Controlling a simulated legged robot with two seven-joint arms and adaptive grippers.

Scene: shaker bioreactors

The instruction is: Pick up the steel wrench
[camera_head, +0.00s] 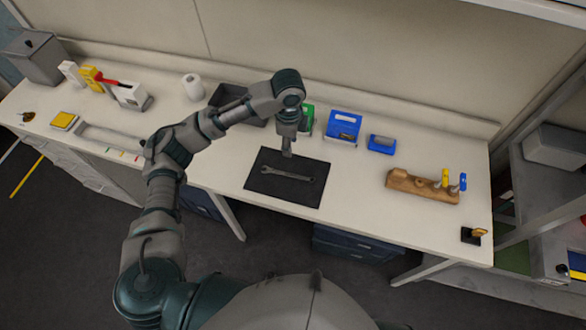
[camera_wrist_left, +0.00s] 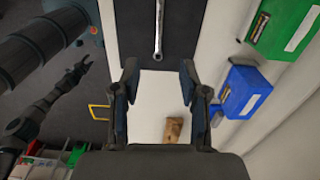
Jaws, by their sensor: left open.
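The steel wrench (camera_head: 287,173) lies flat on a dark mat (camera_head: 293,193) on the white bench. My left gripper (camera_head: 287,153) is open and empty, pointing down just above the far side of the wrench in the head view. In the left wrist view, the wrench (camera_wrist_left: 158,35) runs up and down at the top centre, beyond the spread fingertips (camera_wrist_left: 159,75). Its upper end is cut off by the frame there. A dark claw-like end (camera_wrist_left: 84,65), seemingly my right gripper, shows at the left of the wrist view, too small to read.
Behind the mat stand a green bin (camera_head: 307,119), a blue bin (camera_head: 343,127) and a small blue box (camera_head: 381,144). A wooden block (camera_head: 422,187) with coloured-handled tools stands to the right. The bench between mat and block is clear.

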